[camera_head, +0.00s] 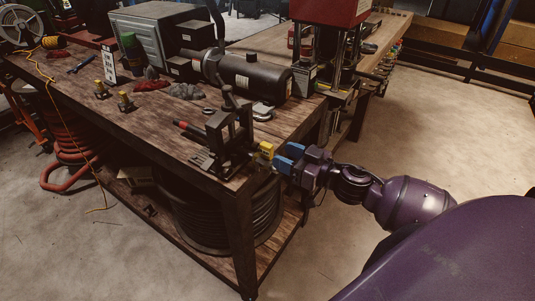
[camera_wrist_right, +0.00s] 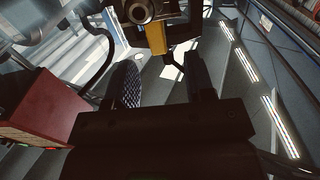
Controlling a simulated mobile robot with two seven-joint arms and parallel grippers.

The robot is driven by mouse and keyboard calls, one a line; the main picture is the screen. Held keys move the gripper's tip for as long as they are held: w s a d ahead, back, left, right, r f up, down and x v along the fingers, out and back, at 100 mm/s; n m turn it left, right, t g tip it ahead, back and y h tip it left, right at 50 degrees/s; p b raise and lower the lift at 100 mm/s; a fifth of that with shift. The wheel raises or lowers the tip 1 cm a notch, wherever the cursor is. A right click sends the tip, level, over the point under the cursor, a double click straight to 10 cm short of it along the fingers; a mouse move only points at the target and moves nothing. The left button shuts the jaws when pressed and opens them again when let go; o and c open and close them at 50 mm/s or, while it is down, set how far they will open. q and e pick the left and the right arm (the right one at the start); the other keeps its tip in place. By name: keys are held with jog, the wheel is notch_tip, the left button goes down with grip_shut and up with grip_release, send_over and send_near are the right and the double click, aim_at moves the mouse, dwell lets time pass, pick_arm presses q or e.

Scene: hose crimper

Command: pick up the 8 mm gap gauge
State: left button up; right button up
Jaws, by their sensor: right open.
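A small yellow block (camera_head: 266,150), which looks like the gap gauge, sits at the right edge of the wooden workbench, beside a black clamp-like fixture (camera_head: 228,135). Its size marking cannot be read. In the right wrist view the yellow block (camera_wrist_right: 184,50) shows ahead, beyond the two dark fingers of my right gripper (camera_wrist_right: 164,80). The fingers are spread with nothing between them. My left gripper is not in view.
The workbench (camera_head: 60,80) carries a black cylinder (camera_head: 255,76), a grey metal box (camera_head: 150,42), brass fittings (camera_head: 125,101) and small tools. A red press (camera_head: 331,10) stands behind. Coiled black hose (camera_head: 215,220) lies on the lower shelf. The floor at right is clear.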

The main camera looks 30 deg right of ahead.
aim_at(272, 148)
jog(key=shift+r+p+x, duration=0.15)
jog(key=shift+p+x, duration=0.05)
jog(key=shift+x, duration=1.05)
jog(key=shift+r+p+x, duration=0.1)
jog(key=shift+p+x, duration=0.1)
jog(key=shift+x, duration=1.1)
jog(key=shift+w+a, duration=0.1)
jog(key=shift+w, duration=0.4)
grip_shut()
